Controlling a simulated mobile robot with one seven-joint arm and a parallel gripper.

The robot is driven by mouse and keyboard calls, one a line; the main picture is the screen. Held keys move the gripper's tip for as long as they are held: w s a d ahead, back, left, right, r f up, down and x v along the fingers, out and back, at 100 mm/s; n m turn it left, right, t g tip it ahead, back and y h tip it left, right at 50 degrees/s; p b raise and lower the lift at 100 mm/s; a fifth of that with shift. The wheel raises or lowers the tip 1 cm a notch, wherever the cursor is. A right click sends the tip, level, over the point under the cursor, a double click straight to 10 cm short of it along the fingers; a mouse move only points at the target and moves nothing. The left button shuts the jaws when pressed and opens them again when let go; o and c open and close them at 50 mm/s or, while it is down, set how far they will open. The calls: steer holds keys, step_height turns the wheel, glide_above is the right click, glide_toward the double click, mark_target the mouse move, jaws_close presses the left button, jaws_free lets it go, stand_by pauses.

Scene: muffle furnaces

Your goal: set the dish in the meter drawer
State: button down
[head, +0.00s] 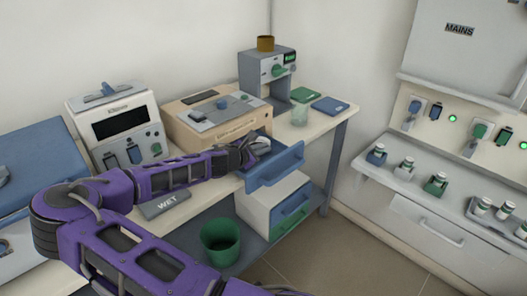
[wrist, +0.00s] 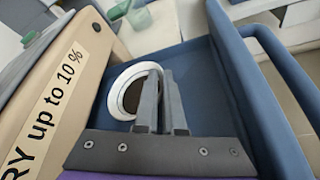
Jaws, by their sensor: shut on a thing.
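The dish (wrist: 114,92) is a white ring-rimmed vessel with a dark brown inside, seen in the wrist view. My gripper (wrist: 160,75) is shut on its rim, and the fingers hide its right part. The dish is within the outline of the open blue meter drawer (wrist: 205,75); I cannot tell whether it touches the drawer floor. In the head view the drawer (head: 277,166) sticks out from the beige meter (head: 200,137), and my gripper (head: 246,154) reaches over it from the left. A whitish bit of the dish (head: 262,142) shows beyond the fingers.
A label reading "RY up to 10 %" (wrist: 55,95) is on the meter front. A translucent greenish cup (head: 300,115) stands right of the meter. A "WET" plate (head: 167,203) lies at the front edge. A green bin (head: 221,241) and a white drawer unit (head: 270,205) are below.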

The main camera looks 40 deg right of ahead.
steer(key=c, duration=1)
jaws_free()
steer(key=shift+f, duration=0.15)
steer(key=p+v, duration=0.1)
steer(key=v, duration=1.1)
steer(key=shift+p, duration=0.4)
